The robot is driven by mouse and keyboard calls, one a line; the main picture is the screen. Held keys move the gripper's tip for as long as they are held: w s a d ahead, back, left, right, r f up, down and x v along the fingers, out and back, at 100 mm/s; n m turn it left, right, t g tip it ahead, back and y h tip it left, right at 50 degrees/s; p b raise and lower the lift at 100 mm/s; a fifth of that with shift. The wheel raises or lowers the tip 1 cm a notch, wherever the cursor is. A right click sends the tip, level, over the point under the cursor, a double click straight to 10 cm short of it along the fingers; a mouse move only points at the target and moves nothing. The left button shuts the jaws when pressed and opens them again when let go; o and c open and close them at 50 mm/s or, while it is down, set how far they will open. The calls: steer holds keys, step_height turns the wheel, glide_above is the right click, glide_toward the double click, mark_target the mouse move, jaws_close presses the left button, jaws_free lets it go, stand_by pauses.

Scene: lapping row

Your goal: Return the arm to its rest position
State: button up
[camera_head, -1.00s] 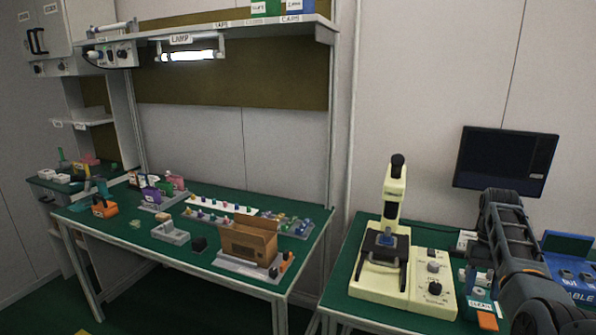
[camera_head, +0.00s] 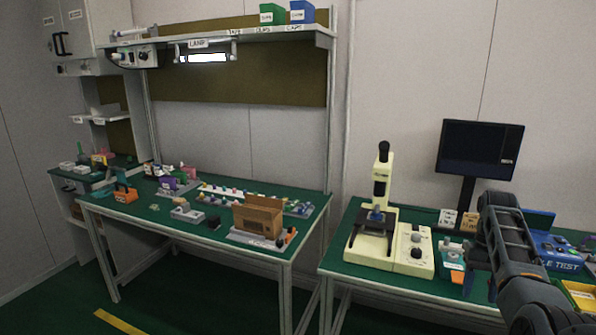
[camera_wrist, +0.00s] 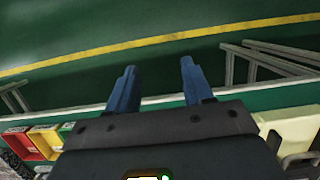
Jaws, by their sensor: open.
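My arm (camera_head: 512,255) reaches up at the right of the head view, in front of the right-hand bench.
The right bench holds a cream microscope (camera_head: 376,238), a dark monitor (camera_head: 480,148) and a blue tester (camera_head: 556,250). The left bench holds a cardboard box (camera_head: 258,215) and small parts. A lamp (camera_head: 207,57) hangs under the shelf.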

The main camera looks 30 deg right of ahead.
steer(key=s+a+f+n+t+h, duration=0.1)
steer(key=a+f+h, duration=0.1)
steer(key=a+f, duration=0.45)
steer(key=s+a+f+n+t+h, duration=0.1)
steer(key=a+f, duration=0.3)
steer(key=f, duration=0.6)
steer(key=s+a+f+n+t+h, duration=0.1)
steer(key=s+a+f+n+t, duration=0.1)
steer(key=s+a, duration=0.35)
steer(key=s+a+f+n+t+h, duration=0.1)
steer(key=s+a+f+t, duration=0.15)
steer(key=a, duration=0.65)
steer(key=s+a+r+n+t+y, duration=0.1)
steer(key=s+a+r+n+t, duration=0.5)
steer(key=s+a+r, duration=1.05)
steer(key=s+a+r+t+y, duration=0.1)
steer(key=r+t, duration=0.1)
steer(key=r, duration=0.5)
steer(key=s+a+r+m+t, duration=0.1)
steer(key=s+r+t, duration=0.1)
steer(key=r, duration=0.5)
steer(key=shift+a+r+y, duration=0.25)
steer(key=shift+a+y, duration=0.15)
